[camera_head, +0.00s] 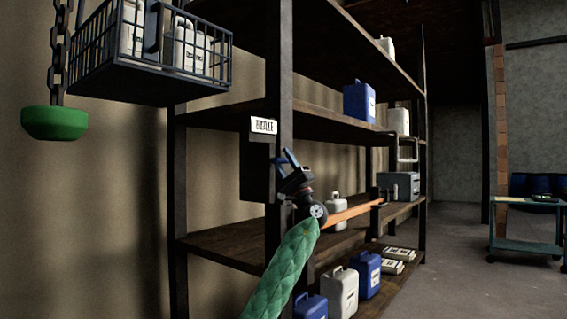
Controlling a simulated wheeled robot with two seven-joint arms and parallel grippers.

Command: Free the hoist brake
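A white label reading BRAKE (263,125) is fixed to the shelf post, above a dark box (256,170). My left gripper (284,159), with blue fingertips, is just right of the box, below the label. Its fingers look apart, with nothing visible between them. My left arm in a green quilted sleeve rises to it from below. An orange bar (350,212) runs right from behind my wrist to a dark end piece; I cannot tell what it joins at the wrist. A chain (57,60) with a green weight (54,122) hangs at upper left. My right gripper is out of view.
A wire basket (150,82) with white canisters hangs at upper left. The shelf rack (235,244) holds blue and white canisters and a grey box (399,185). A green cart (525,247) stands at right; the floor before it is clear.

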